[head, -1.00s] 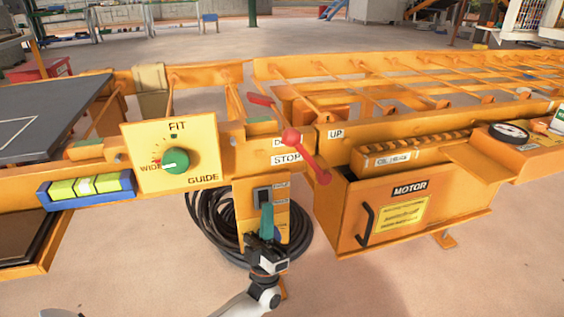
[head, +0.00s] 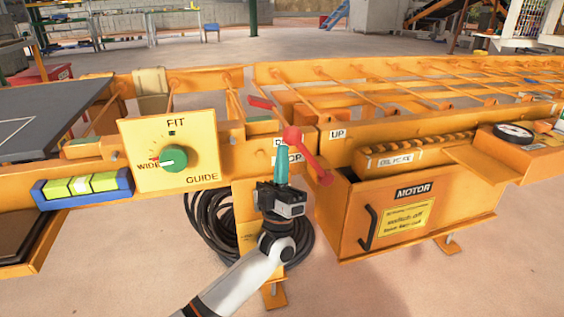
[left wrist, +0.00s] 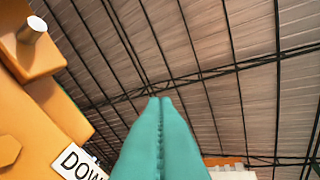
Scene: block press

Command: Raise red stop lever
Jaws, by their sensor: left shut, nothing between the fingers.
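The red stop lever (head: 307,156) is on the orange frame, with a round red hub and an arm slanting down to the right to a red end. Another red piece (head: 260,103) shows behind the rail, up and left of the hub. My left gripper (head: 283,150) points upward just left of the lever's slanting arm, its teal fingers shut and empty, partly covering the STOP label. In the left wrist view the shut fingers (left wrist: 160,105) point up at the roof, right of a label starting "DOW" (left wrist: 80,163). The lever is not visible there. My right gripper is not in view.
The UP label (head: 337,134) is right of the hub. A guide panel with a green knob (head: 173,158) stands at the left. The orange motor box (head: 420,215) is below right. A coiled black hose (head: 222,225) lies behind my left arm.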

